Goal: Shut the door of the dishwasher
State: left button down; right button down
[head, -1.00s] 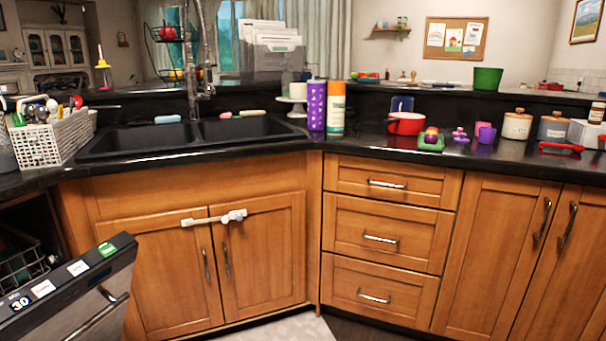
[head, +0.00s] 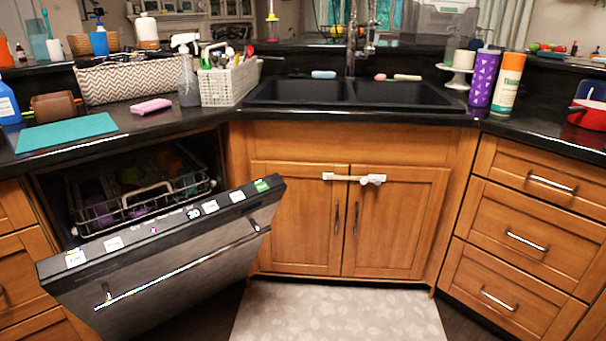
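The dishwasher door (head: 185,275) stands partly open, tilted out from the counter at the lower left of the head view. Its top edge carries several white labels and a green one, and a long bar handle (head: 180,270) runs across its front. Behind it the dishwasher's dark opening shows a rack (head: 145,205) with several coloured dishes inside. The rack appears to sit within the opening. Neither of my grippers is in view.
The double sink (head: 355,92) and closed cabinet doors (head: 350,220) with a white latch are right of the dishwasher. A pale mat (head: 340,312) lies on the floor before them. Drawers (head: 525,240) at right are shut. A teal mat (head: 66,132) lies on the counter.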

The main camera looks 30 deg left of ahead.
aim_at(169, 263)
jog(key=u, duration=1.65)
